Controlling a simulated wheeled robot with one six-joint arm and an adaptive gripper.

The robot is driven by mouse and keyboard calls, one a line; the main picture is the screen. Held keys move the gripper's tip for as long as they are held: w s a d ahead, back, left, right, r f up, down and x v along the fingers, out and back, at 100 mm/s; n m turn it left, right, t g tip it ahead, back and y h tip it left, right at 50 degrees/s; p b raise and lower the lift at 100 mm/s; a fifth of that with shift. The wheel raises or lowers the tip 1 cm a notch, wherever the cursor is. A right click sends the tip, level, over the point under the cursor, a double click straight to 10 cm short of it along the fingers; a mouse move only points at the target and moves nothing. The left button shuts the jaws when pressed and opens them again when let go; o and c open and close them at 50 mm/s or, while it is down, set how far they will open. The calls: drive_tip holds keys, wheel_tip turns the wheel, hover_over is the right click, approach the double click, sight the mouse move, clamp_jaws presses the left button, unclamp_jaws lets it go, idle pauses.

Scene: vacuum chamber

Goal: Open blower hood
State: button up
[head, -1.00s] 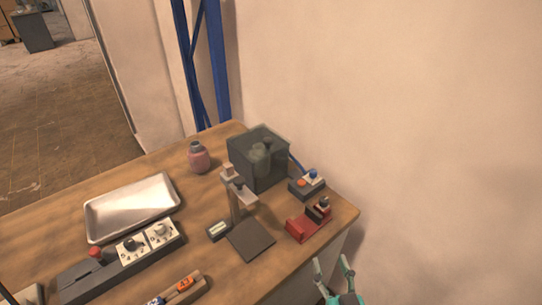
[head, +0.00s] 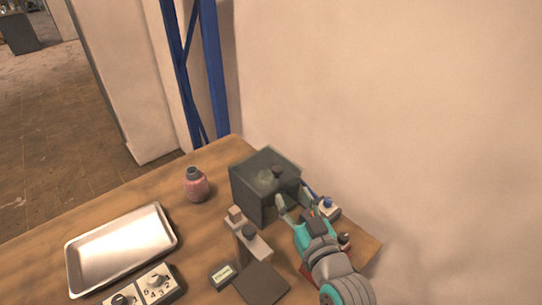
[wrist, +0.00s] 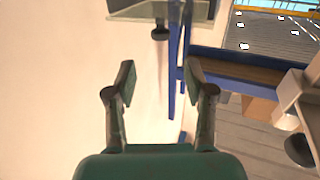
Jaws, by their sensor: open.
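The blower hood (head: 256,200) is a dark, see-through box with a knob (head: 277,172) on its top, standing at the back corner of the wooden table. Rounded shapes show dimly through it. In the wrist view, the hood (wrist: 125,12) is at the top edge, apparently upside down, with the dark knob (wrist: 160,33) below it. My gripper (head: 293,198) is open and empty by the hood's right front side in the head view. Its fingers (wrist: 160,76) are spread in the wrist view, with the knob between and beyond them. I cannot tell whether a finger touches the hood.
A stand with a dark knob (head: 249,233) is in front of the hood. A pink bottle (head: 196,186) is to its left and a metal tray (head: 122,246) farther left. A small box with a blue button (head: 328,203) is partly hidden by my arm. The wall is close at right.

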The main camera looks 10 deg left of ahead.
sight(279, 172)
drive_tip(key=x, duration=1.1)
drive_tip(key=shift+w+a, duration=0.1)
clamp_jaws()
